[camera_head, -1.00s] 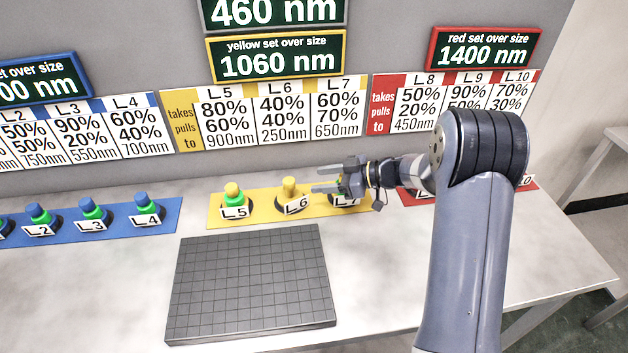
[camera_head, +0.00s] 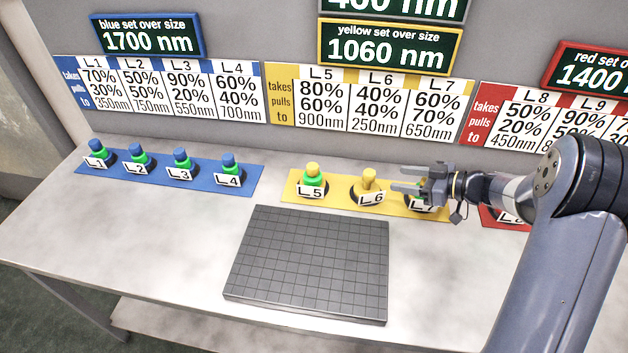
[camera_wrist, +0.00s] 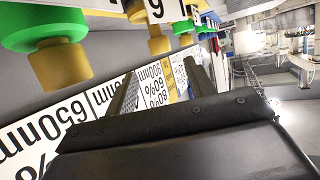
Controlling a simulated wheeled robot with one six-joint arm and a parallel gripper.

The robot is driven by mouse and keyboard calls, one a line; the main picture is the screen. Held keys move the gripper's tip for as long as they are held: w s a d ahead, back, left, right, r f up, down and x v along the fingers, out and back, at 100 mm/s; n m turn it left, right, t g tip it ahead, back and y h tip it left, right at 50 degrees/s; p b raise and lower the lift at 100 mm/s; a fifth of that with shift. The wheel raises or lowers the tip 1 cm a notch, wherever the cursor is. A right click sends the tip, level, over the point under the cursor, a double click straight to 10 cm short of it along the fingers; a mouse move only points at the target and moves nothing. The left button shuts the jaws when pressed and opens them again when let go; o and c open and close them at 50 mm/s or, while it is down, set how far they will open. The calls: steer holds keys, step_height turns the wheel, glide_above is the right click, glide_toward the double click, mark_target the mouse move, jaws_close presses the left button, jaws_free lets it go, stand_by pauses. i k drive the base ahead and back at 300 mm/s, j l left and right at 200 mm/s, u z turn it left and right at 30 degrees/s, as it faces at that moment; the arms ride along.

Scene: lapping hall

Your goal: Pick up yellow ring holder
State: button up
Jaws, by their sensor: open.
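Three yellow-knobbed holders stand in a row on a yellow strip (camera_head: 336,200). L5 (camera_head: 313,180) has a green ring under its knob. L6 (camera_head: 369,180) shows no green ring. L7 is mostly hidden behind my gripper (camera_head: 398,178), with only its label and base showing. My gripper is open and empty at L7, its fingers pointing left toward L6. In the wrist view, a yellow knob with a green ring (camera_wrist: 42,34) is near at upper left, apart from the fingers. A ringless yellow knob (camera_wrist: 158,42) and a green-ringed one (camera_wrist: 181,26) stand farther off.
A dark gridded plate (camera_head: 308,262) lies in front of the yellow strip. Blue-knobbed holders stand on a blue strip (camera_head: 205,180) at left. A red strip (camera_head: 490,218) at right is partly behind my arm. The sign wall (camera_head: 265,50) rises behind.

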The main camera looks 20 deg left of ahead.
mark_target(313, 183)
steer(key=j+u, duration=0.45)
steer(key=j, duration=0.25)
steer(key=j+u, duration=0.4)
steer(key=j, duration=0.3)
